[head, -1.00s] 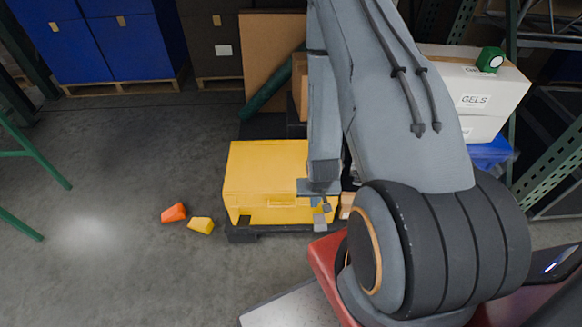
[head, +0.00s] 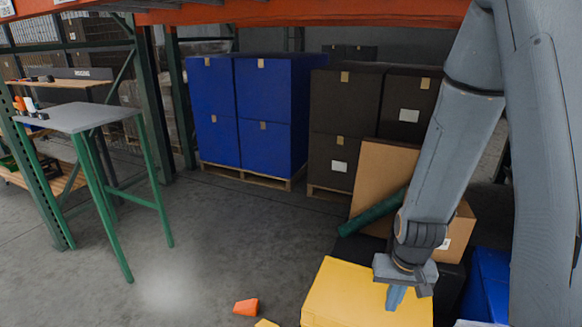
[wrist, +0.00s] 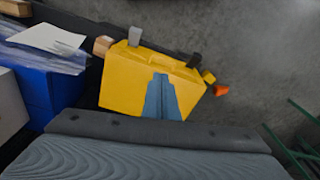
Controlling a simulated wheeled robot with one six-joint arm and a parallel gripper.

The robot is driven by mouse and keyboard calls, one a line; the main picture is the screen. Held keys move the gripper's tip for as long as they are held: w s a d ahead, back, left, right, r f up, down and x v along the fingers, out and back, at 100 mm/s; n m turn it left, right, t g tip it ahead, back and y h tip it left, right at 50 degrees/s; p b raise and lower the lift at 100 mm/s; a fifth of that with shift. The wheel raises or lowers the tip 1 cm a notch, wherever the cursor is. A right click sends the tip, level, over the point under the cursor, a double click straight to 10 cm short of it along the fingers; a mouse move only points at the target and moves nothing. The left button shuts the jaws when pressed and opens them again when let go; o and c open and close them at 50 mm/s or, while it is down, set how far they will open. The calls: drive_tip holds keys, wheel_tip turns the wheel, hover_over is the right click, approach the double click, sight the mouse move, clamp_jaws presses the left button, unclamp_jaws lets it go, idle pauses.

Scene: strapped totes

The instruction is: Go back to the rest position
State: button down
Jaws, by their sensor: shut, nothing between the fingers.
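My gripper (head: 396,297) hangs from my arm at the lower right of the head view, in front of the yellow tote (head: 345,295). Its blue-grey fingers (wrist: 160,98) are together and empty, and in the wrist view they overlap the tote (wrist: 125,85). The gap between fingers and tote is hard to judge. The tote's lower part is cut off in the head view. In the wrist view a grey piece and a dark piece stand at the tote's far edge.
An orange block (head: 246,307) and a yellow block (head: 266,323) lie on the floor left of the tote. A green-legged table (head: 80,117) stands at left. Blue boxes (head: 265,115) and dark boxes (head: 345,115) stand on pallets behind. Floor between is open.

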drive_tip(key=s+a+r+n, duration=0.1)
drive_tip(key=s+r, duration=0.3)
drive_tip(key=r, duration=0.4)
drive_tip(key=s+a+r+n+g, duration=0.1)
drive_tip(key=s+a+r, duration=0.3)
drive_tip(key=r, duration=0.3)
drive_tip(key=shift+s+a+r+p, duration=0.2)
drive_tip(key=shift+s+r+p, duration=0.2)
drive_tip(key=shift+s, duration=0.1)
